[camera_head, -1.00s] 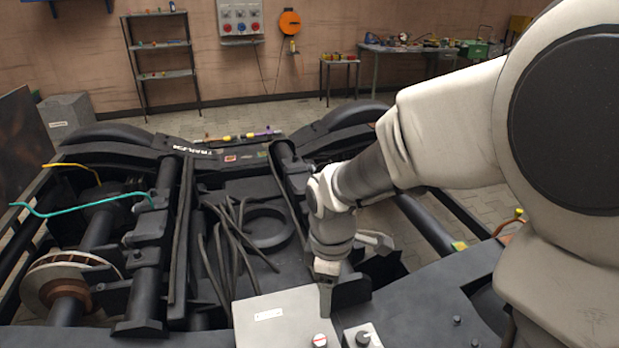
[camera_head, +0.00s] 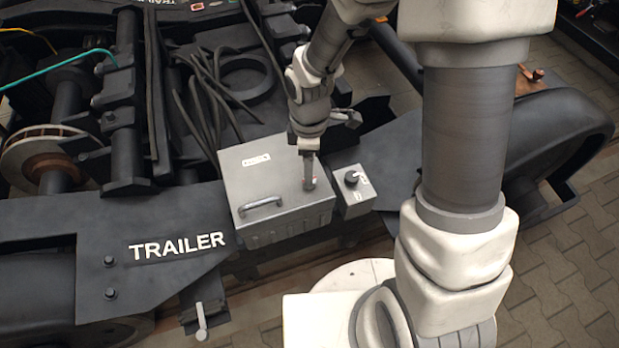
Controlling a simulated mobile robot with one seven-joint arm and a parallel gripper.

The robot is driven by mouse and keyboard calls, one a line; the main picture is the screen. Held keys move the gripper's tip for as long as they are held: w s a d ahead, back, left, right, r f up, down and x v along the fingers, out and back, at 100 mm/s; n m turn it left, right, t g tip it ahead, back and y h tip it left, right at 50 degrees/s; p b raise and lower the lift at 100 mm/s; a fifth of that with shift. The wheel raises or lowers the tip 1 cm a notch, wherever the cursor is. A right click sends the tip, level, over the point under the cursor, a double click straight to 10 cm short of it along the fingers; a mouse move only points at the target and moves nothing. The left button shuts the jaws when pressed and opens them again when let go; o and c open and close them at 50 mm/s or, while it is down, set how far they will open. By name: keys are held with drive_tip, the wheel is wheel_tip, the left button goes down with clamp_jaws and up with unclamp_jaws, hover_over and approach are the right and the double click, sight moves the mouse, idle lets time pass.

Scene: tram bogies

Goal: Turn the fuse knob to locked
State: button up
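A grey metal box (camera_head: 262,190) with a front handle (camera_head: 260,205) and a small white label (camera_head: 256,160) sits on the bogie frame. On the right of its lid is a small knob with a red mark (camera_head: 314,181), largely hidden by my gripper (camera_head: 309,184). My gripper points down at this knob, its fingers at or just over it; I cannot tell whether they touch or grip it. A smaller grey box (camera_head: 352,196) stands just right, with a black knob (camera_head: 352,178) and small markings on top. The label is too small to read surely.
The dark bogie beam marked TRAILER (camera_head: 178,246) runs along the front left. Black cables (camera_head: 215,100) and a black ring (camera_head: 248,78) lie behind the box. A brake disc (camera_head: 45,158) is at left. Paved floor (camera_head: 560,270) is free at right.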

wheel_tip(320, 180, down, 5)
drive_tip(key=shift+f+b, duration=0.1)
drive_tip(key=shift+b, duration=0.55)
clamp_jaws()
